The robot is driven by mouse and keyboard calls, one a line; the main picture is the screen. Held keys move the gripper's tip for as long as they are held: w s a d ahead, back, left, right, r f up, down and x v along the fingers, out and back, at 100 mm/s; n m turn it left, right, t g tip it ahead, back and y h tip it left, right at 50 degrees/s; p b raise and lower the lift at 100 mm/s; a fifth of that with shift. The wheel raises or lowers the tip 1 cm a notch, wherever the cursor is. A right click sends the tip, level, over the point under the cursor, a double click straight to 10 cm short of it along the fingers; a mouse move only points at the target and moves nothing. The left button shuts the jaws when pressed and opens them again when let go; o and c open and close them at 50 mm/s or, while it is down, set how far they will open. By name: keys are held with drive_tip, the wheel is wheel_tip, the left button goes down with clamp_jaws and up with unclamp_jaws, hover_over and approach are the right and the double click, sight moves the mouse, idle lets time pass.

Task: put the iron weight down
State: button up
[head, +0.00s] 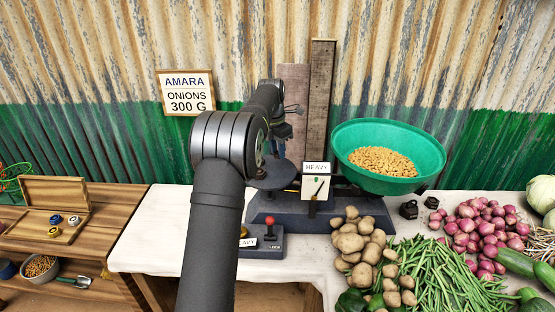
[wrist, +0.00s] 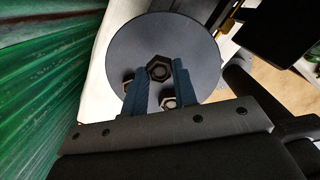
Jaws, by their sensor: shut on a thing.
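My gripper (wrist: 160,72) is shut on a dark hexagonal iron weight (wrist: 158,68), which sits between its blue fingertips in the wrist view. Below it is the round dark plate (wrist: 192,50) of the balance. Two more hexagonal weights (wrist: 168,104) (wrist: 128,88) show near the fingers, apparently on the plate. In the head view my gripper (head: 281,148) is above the balance's left plate (head: 268,181), partly behind my arm, and the held weight cannot be made out. I cannot tell whether the held weight touches the plate.
Potatoes (head: 352,243), beans (head: 430,270) and onions (head: 480,225) crowd the right. A control box (head: 268,245) with a red-topped lever stands in front.

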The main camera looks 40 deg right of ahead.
sight(277, 153)
drive_tip(key=shift+f, duration=1.95)
drive_tip(key=shift+f, duration=0.15)
drive_tip(key=o, duration=1)
wheel_tip(277, 153, up, 12)
drive_tip(key=a, duration=0.1)
drive_tip(key=shift+a, duration=0.25)
